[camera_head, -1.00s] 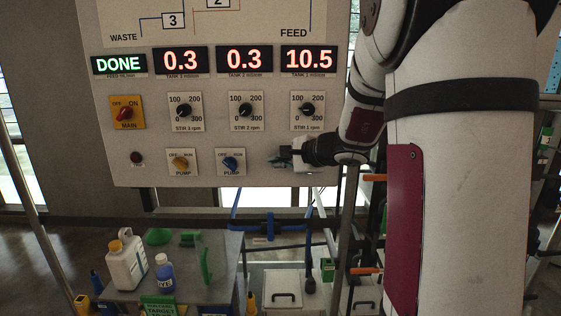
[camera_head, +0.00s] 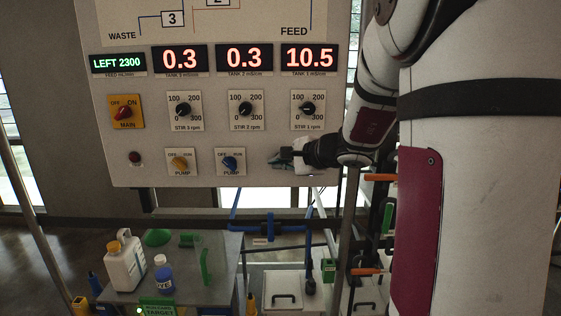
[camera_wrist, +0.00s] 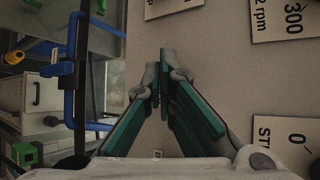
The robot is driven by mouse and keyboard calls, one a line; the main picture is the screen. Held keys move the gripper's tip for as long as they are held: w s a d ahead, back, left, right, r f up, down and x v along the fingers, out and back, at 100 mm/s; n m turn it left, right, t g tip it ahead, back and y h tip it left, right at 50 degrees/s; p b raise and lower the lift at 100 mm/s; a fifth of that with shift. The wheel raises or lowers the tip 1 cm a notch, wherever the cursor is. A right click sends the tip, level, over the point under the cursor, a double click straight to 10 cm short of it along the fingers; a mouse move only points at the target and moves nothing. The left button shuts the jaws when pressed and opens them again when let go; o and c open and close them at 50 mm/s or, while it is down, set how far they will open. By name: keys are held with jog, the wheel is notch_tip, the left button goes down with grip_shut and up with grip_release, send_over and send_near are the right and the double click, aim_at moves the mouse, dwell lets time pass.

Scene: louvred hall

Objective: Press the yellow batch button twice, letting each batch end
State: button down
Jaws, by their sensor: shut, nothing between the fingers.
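My gripper (camera_head: 285,155) is shut and empty at the lower right of the control panel (camera_head: 205,135). In the wrist view its green-padded fingers (camera_wrist: 160,80) meet close to the panel face; I cannot tell whether they touch it. The yellow batch button does not show in either view; the gripper covers that part of the panel. The green feed display (camera_head: 118,64) reads LEFT 2300. The red tank displays read 0.3 (camera_head: 180,58), 0.3 (camera_head: 244,58) and 10.5 (camera_head: 309,57).
The panel also has a red main switch (camera_head: 124,112), a yellow pump knob (camera_head: 180,163), a blue pump knob (camera_head: 230,163) and stir dials (camera_head: 245,109). Below stands a bench (camera_head: 222,255) with a white jug (camera_head: 126,264) and bottle. Blue pipes (camera_head: 270,227) run under the panel.

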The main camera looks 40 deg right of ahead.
jog(key=shift+s+a, duration=0.1)
jog(key=shift+s+a+b, duration=0.15)
jog(key=shift+s+a, duration=0.55)
jog(key=shift+s, duration=0.3)
jog(key=shift+s+a+b, duration=0.15)
jog(key=shift+s+a, duration=0.5)
jog(key=shift+s, duration=0.35)
